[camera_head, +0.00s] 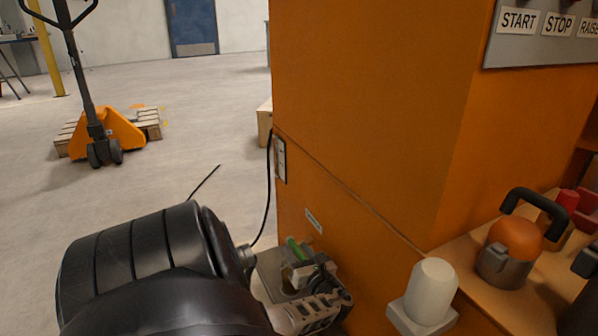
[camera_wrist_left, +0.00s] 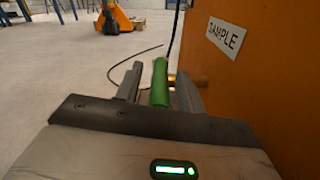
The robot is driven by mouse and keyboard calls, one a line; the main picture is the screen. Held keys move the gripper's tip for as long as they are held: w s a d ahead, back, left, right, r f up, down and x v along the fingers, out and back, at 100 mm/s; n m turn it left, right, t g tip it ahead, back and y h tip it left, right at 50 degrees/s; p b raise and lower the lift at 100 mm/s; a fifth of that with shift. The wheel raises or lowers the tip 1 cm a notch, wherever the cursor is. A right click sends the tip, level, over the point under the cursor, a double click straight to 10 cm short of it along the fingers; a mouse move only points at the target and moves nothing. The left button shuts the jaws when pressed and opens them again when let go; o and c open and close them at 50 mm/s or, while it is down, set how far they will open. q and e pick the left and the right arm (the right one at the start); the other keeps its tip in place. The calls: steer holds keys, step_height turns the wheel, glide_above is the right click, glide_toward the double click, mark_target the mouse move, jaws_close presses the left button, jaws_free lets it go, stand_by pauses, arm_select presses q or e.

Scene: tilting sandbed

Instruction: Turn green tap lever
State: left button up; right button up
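The green tap lever (camera_head: 294,249) shows low in the head view, beside the side of the orange cabinet. In the left wrist view the lever (camera_wrist_left: 159,83) stands upright between the two fingers of my left gripper (camera_wrist_left: 160,88). A gap shows on each side of it, so the gripper is open around the lever. A brass-coloured pipe (camera_wrist_left: 184,80) runs from the lever's area to the orange wall. My right gripper is not in view.
The orange cabinet (camera_head: 370,100) rises close to the right of my left gripper. A white "SAMPLE" label (camera_wrist_left: 227,37) is on its side. A black cable (camera_head: 268,190) hangs nearby. A shelf at right holds an orange-and-grey canister (camera_head: 513,245). Open floor lies left, with a pallet jack (camera_head: 105,130).

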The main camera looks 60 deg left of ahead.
arm_select(q)
steer(key=shift+d, duration=0.15)
steer(key=d+p, duration=0.4)
steer(key=d, duration=1.1)
steer(key=shift+w+d, duration=0.35)
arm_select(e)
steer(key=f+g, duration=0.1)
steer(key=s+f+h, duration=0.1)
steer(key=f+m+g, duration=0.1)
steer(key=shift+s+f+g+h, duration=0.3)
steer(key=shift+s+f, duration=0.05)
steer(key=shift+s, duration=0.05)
